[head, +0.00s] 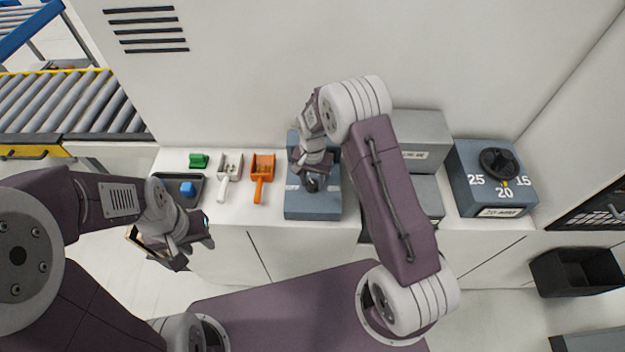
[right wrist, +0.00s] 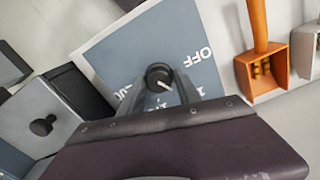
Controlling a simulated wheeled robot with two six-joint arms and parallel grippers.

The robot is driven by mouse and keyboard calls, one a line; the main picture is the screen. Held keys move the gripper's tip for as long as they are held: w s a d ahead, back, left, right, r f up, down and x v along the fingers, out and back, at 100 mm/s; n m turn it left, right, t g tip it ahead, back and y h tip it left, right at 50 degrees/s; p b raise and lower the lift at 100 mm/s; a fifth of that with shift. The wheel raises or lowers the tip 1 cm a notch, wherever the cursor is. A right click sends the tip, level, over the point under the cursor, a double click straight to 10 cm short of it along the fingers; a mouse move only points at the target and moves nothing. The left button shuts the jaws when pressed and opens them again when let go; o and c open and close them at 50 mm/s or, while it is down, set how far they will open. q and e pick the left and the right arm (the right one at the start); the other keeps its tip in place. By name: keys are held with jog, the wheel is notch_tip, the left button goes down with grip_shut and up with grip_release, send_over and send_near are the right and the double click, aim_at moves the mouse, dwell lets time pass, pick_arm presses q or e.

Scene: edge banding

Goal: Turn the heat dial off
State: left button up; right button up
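The heat dial is a small round black knob (right wrist: 157,75) with a white pointer line, on a blue-grey box (head: 300,207) at the middle of the counter. In the right wrist view, the word OFF (right wrist: 197,58) is printed on the box to the upper right of the dial. The pointer slants to the lower right, away from OFF, and other markings below are partly covered. My right gripper (head: 312,182) is over the box, its fingers (right wrist: 158,92) apart on either side of the dial; contact is unclear. My left gripper (head: 207,236) is off the counter's front edge, its opening unclear.
A second blue-grey box (head: 475,187) with a black knob, marked 25, 20, 15, stands at the right. Grey boxes (head: 422,150) sit between. Orange (head: 262,172) and white (head: 228,175) scoops and a dark tray (head: 168,183) with a blue piece lie left.

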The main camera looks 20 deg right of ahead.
jog(key=c, duration=0.5)
jog(key=shift+d, duration=0.1)
grip_shut()
jog(key=shift+n, duration=0.3)
jog(key=n+b, duration=0.1)
jog(key=n, duration=0.3)
jog(key=shift+n, duration=0.4)
jog(key=n+b, duration=0.1)
jog(key=n, duration=0.2)
jog(key=shift+w+r+n, duration=0.1)
jog(key=shift+n, duration=1.6)
